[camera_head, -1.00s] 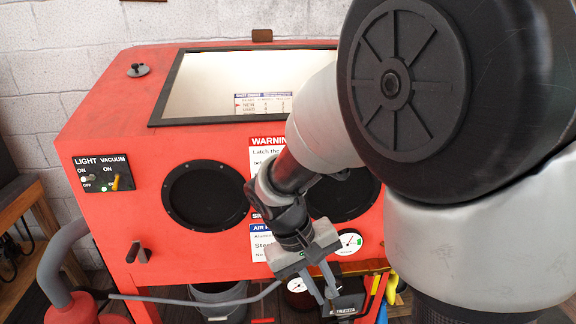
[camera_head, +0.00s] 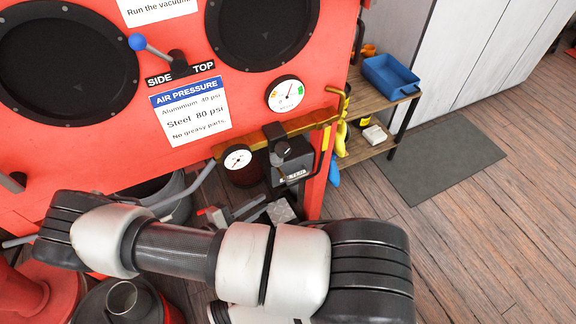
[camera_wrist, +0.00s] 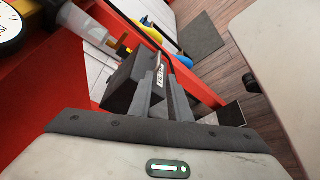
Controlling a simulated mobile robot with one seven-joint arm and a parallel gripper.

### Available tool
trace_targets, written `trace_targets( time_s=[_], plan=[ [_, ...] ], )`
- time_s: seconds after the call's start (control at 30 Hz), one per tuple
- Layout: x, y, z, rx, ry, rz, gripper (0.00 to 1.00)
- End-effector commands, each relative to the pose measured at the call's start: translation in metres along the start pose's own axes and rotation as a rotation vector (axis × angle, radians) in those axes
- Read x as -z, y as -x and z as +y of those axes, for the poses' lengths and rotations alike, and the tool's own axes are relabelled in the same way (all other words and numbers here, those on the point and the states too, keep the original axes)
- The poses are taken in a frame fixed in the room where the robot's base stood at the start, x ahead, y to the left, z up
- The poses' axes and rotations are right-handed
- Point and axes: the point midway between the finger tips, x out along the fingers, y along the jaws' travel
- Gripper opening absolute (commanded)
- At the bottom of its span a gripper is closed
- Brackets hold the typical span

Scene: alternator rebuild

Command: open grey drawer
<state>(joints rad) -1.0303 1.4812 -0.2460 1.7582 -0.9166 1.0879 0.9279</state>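I cannot make out a grey drawer in either current view. Pale grey cabinet panels (camera_head: 470,45) stand at the upper right of the head view, with no clear drawer front or handle on them. My gripper shows at the bottom of the wrist view, its two dark fingers (camera_wrist: 166,88) apart with nothing visible between them. Beyond the fingers is a small black box with a white label (camera_wrist: 130,82); I cannot tell whether they touch it. In the head view my arm crosses the lower part, and the gripper cannot be made out.
The red blasting cabinet (camera_head: 345,30) fills the left, with gauges and the black labelled box (camera_head: 292,158) on its front. A wooden shelf with a blue bin (camera_head: 391,76) stands beside it. A grey mat (camera_head: 440,160) lies on the clear wooden floor at the right.

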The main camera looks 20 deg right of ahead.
Motion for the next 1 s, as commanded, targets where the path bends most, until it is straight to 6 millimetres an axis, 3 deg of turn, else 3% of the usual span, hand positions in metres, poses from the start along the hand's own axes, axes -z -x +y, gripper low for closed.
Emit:
trace_targets(
  time_s=[0.27, 0.8, 1.0],
  plan=[
    [0.002, -0.02, -0.005, -0.017, 0.007, 0.003, 0.17],
    [0.002, -0.135, -0.004, -0.016, 0.007, 0.0, 0.17],
    [0.002, -0.164, -0.003, -0.014, 0.006, 0.001, 0.17]
  ],
)
